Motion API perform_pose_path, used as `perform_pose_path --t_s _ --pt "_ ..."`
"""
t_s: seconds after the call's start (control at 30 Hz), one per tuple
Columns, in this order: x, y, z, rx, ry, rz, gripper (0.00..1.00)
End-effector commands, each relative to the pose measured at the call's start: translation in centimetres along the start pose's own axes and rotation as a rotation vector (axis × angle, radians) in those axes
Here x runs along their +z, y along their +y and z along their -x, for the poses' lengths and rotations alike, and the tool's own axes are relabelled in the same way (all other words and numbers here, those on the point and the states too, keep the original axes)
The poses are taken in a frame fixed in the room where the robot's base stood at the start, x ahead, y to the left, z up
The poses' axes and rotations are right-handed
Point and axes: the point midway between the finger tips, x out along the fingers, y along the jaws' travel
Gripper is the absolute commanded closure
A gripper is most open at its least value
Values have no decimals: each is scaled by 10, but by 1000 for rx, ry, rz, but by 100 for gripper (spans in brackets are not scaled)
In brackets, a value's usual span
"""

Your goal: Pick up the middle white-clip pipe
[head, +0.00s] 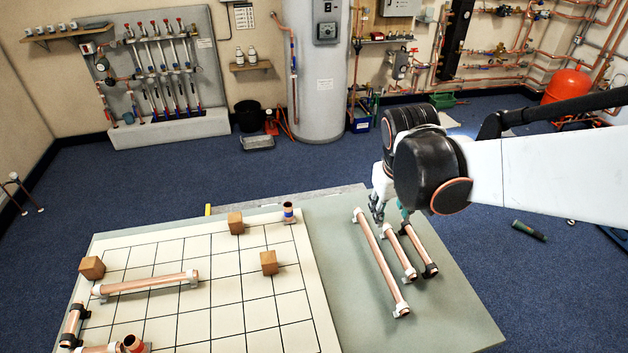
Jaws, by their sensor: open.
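Three copper pipes lie side by side on the right part of the grey-green table (345,300). The middle pipe (400,254) is short and has white clips at its ends. Left of it lies a longer pipe (381,264) with white clips, and right of it a pipe (418,248) with dark clips. My gripper (391,213) is open at the far ends of these pipes, pointing down. Its fingers appear around or just above the middle pipe's far end; I cannot tell whether they touch it. My gripper and wrist cover part of the far ends.
A white gridded board (230,310) fills the table's left part, with wooden blocks (269,262), a clipped pipe (150,283) and more pipe pieces at its lower left. The strip between board and pipes is clear. A dark green cylinder (529,230) lies on the blue floor.

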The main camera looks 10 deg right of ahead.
Motion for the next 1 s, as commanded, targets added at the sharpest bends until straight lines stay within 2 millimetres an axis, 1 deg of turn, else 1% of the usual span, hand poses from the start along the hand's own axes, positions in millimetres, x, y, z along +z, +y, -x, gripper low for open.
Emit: perform_pose_path --t_s 0.03,0.1,0.2,0.3,0.4,0.57,0.67,0.8,0.9,1.0 --pt "-7 5 -14 7 -29 1 59" --pt "-11 11 -31 16 -73 6 59" --pt "-15 18 -54 28 -127 14 59" --pt "-17 24 -72 36 -171 17 59" --pt "-17 27 -85 41 -201 19 59" --pt "-15 30 -99 44 -221 21 59" --pt "-12 30 -114 44 -223 22 59" --pt "-6 31 -141 44 -222 21 59" --pt "-2 32 -158 44 -222 21 59" --pt "1 33 -170 44 -221 21 59"
